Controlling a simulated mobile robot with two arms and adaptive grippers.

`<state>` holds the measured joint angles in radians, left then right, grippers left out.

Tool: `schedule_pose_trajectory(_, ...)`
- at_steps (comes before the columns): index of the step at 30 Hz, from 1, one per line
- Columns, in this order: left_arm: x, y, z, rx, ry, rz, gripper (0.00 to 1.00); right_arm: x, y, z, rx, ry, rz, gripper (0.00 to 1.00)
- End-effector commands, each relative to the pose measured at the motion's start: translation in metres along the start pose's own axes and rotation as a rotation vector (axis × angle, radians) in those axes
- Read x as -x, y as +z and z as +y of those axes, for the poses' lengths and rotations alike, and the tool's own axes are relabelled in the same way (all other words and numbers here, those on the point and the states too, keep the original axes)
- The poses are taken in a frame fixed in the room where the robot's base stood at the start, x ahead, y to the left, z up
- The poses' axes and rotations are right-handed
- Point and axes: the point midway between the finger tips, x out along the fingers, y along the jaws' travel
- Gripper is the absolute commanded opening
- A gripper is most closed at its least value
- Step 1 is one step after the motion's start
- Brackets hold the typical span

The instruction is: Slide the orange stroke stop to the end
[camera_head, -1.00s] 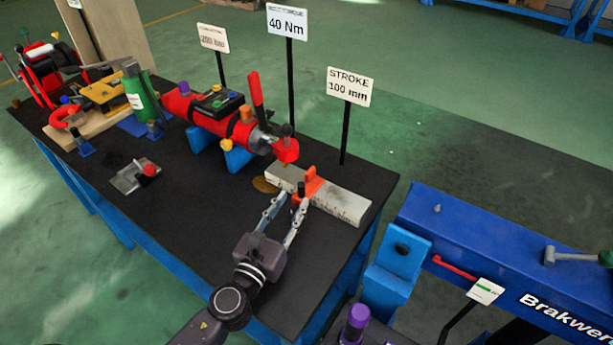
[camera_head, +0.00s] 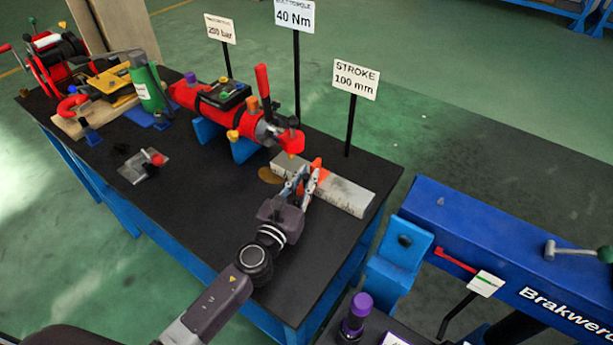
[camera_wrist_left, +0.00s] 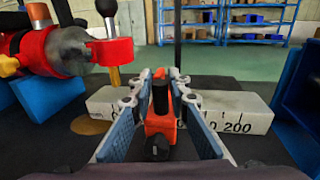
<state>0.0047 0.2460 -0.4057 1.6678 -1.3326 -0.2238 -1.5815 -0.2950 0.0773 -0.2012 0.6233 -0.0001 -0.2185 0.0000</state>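The orange stroke stop (camera_wrist_left: 160,126) sits astride a pale grey beam (camera_head: 343,194), and a black knob stands up from it. My left gripper (camera_head: 304,172) is at the stop, one finger on each side. In the left wrist view the stop lies between the two blue-faced fingers (camera_wrist_left: 163,105), with dark gaps beside its near part. Contact at the fingertips cannot be made out. In the head view the fingers hide most of the stop. My right gripper is not in view.
A red cylinder assembly (camera_head: 222,110) on blue supports lies left of the beam. A "STROKE 100 mm" sign (camera_head: 356,80) stands behind the beam. A blue machine frame (camera_head: 480,240) is at the right. The black table front (camera_head: 200,200) is largely clear.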

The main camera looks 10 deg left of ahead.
Motion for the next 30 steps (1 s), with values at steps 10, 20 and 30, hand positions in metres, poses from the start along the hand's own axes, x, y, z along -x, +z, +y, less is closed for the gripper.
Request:
schedule_pose_trajectory(10, 0.0, 0.0, 0.0, 0.0, 0.0, 0.0, 0.0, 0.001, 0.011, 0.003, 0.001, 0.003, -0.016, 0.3)
schedule_pose_trajectory(20, 0.007, -0.001, -0.036, 0.006, -0.005, 0.003, 0.0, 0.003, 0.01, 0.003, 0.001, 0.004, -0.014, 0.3)
schedule_pose_trajectory(30, 0.024, -0.002, -0.117, 0.003, -0.004, 0.003, 0.0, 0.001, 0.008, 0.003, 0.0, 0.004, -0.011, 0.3)
